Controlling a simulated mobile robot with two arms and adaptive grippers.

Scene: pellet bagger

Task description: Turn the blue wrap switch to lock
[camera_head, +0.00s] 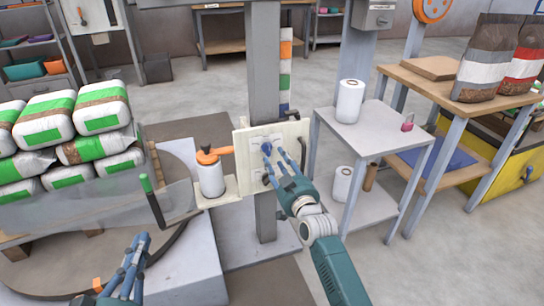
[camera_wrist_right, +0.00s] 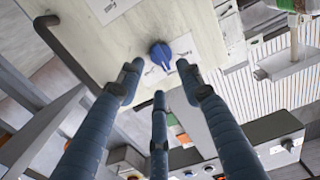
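The blue wrap switch (camera_wrist_right: 161,54) is a small rounded knob on a cream panel (camera_wrist_right: 75,55), with a printed label under it. In the head view the panel (camera_head: 243,180) is fixed to a grey post, and the blue knob (camera_head: 266,148) shows at my right fingertips. My right gripper (camera_wrist_right: 158,72) is open, its three blue fingers spread just short of the knob, with a gap visible between them. I cannot tell whether any finger touches it. My left gripper (camera_head: 133,262) is low at the left, away from the panel; its finger opening is unclear.
A white roll in an orange-topped holder (camera_head: 210,172) stands left of the panel. A black handle is on the panel's edge. Stacked pellet bags (camera_head: 100,108) lie at the left. A grey side table (camera_head: 375,128) with white rolls stands at the right. Floor between is clear.

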